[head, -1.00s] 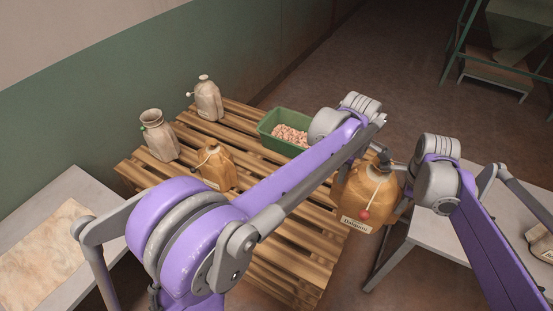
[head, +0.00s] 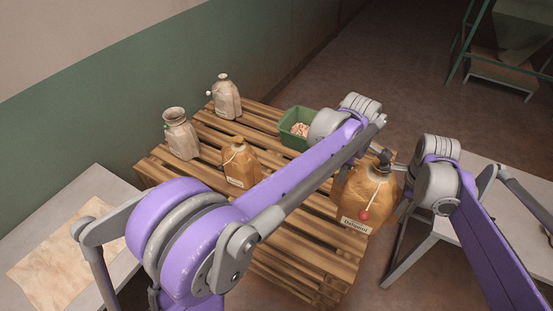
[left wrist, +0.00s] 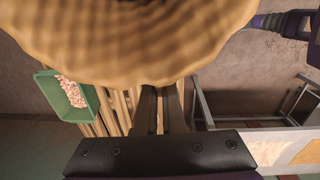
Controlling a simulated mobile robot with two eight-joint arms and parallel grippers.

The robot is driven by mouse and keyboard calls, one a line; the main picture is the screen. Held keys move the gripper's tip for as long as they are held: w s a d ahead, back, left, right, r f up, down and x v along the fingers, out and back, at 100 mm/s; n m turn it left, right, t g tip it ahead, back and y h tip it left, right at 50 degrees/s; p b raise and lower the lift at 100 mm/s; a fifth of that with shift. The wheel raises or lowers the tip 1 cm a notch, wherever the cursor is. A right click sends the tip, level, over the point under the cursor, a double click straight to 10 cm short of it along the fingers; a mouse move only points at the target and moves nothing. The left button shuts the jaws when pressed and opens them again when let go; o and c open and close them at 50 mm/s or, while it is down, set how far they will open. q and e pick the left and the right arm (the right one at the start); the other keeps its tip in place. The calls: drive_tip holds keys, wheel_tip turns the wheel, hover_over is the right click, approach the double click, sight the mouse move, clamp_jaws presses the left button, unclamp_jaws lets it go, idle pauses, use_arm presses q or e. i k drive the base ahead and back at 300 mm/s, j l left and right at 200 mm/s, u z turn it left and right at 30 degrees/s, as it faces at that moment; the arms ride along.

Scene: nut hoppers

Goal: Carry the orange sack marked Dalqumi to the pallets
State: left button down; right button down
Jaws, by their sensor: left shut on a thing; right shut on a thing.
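The orange sack marked Dalqumi (head: 362,192) is upright near the right edge of the pallets in the head view, with a cream label and a red tag on a string. My left gripper (head: 383,157) is shut at its neck. My right gripper (head: 402,172) is shut on its right side; its fingertips are partly hidden. In the left wrist view the sack (left wrist: 130,40) fills the top, above the left fingers (left wrist: 160,98). The wooden pallets (head: 300,268) are stacked in the middle; I cannot tell whether the sack is over them or just in front.
On the pallets stand another orange sack (head: 241,160), two pale sacks (head: 180,136) (head: 227,98) and a green crate (head: 288,130) of pinkish nuts. A grey table (head: 105,190) is at left, another (head: 435,240) at right. A green wall (head: 100,125) lies behind.

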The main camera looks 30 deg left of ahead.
sight(304, 209)
drive_tip(key=k+j, duration=0.2)
drive_tip(key=j, duration=0.2)
drive_tip(key=k+j, duration=0.2)
drive_tip(key=j, duration=0.15)
drive_tip(key=k+j, duration=0.2)
drive_tip(key=j, duration=0.2)
